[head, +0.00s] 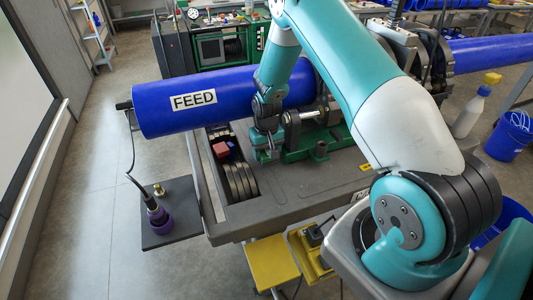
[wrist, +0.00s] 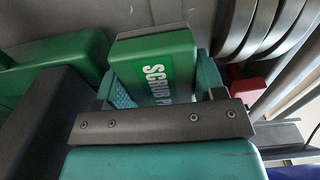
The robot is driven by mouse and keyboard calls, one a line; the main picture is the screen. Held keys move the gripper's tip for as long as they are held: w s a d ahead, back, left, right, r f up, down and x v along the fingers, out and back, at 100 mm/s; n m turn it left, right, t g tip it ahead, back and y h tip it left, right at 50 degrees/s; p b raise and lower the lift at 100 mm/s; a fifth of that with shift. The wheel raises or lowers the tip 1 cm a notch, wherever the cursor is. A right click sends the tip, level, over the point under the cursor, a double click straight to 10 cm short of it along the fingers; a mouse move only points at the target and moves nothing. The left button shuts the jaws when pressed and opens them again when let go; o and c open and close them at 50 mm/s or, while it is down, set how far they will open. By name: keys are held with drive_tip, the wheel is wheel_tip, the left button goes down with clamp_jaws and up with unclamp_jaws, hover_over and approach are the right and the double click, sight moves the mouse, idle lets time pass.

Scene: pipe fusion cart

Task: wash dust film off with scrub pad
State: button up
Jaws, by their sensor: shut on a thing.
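My gripper (wrist: 163,85) is shut on the green scrub pad (wrist: 150,47), with a teal finger on each side of it. The pad has white lettering that reads "SCRUB P", its end cut off by the gripper. In the head view my gripper (head: 268,147) is low over the grey cart deck, in front of the blue pipe (head: 205,99) marked FEED. The pad is too small to make out there. I cannot make out a dust film on any surface.
A tray with dark rings (head: 238,181) and a red block (head: 220,149) lies left of my gripper. Green clamp machinery (head: 320,150) stands to the right. A side shelf (head: 172,231) holds a purple-based tool (head: 158,215). A yellow stool (head: 270,262) stands in front.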

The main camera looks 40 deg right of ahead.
drive_tip(key=shift+r+p, duration=0.65)
drive_tip(key=shift+r, duration=0.8)
drive_tip(key=shift+r+p, duration=0.95)
drive_tip(key=shift+r, duration=0.5)
